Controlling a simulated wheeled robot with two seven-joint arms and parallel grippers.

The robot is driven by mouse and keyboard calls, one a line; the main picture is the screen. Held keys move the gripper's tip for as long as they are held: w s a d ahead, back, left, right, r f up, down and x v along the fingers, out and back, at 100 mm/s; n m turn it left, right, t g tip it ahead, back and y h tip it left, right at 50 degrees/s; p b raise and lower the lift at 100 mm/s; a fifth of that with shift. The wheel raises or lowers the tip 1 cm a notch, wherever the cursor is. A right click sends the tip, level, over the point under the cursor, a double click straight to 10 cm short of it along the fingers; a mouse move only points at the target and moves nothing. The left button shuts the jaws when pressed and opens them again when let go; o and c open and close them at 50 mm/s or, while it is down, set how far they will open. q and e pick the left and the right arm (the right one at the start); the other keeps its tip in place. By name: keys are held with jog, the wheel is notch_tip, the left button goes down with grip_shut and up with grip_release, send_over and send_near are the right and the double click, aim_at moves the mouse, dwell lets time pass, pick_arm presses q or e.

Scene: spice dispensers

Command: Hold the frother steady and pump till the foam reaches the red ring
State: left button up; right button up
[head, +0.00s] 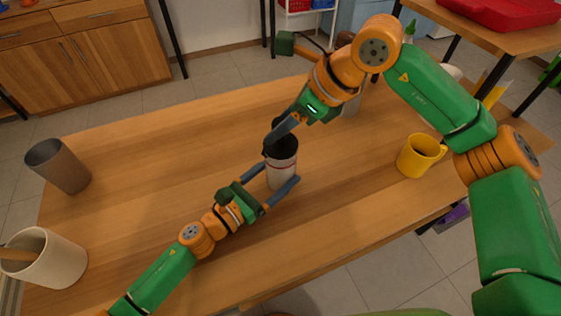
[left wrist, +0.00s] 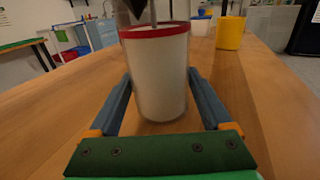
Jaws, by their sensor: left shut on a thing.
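The frother (head: 282,172) stands upright on the wooden table, with a white body, a red ring and a dark top. In the left wrist view the frother (left wrist: 158,85) shows white up to the red ring (left wrist: 155,30), with a clear section and a dark plunger part above, cut off by the frame. My left gripper (head: 268,183) is shut around the frother's lower body, one finger on each side. My right gripper (head: 279,132) is at the frother's dark top from above. Its fingers overlap the dark top, so their opening is unclear.
A yellow mug (head: 418,157) stands to the right. A grey cup (head: 62,168) and a cream crock (head: 50,262) with a wooden tool stand at the left. A greyish container (head: 352,104) is partly hidden behind my right arm. The table's middle left is clear.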

jog(key=o, duration=0.3)
jog(key=shift+o, duration=0.2)
jog(key=shift+r, duration=3.55)
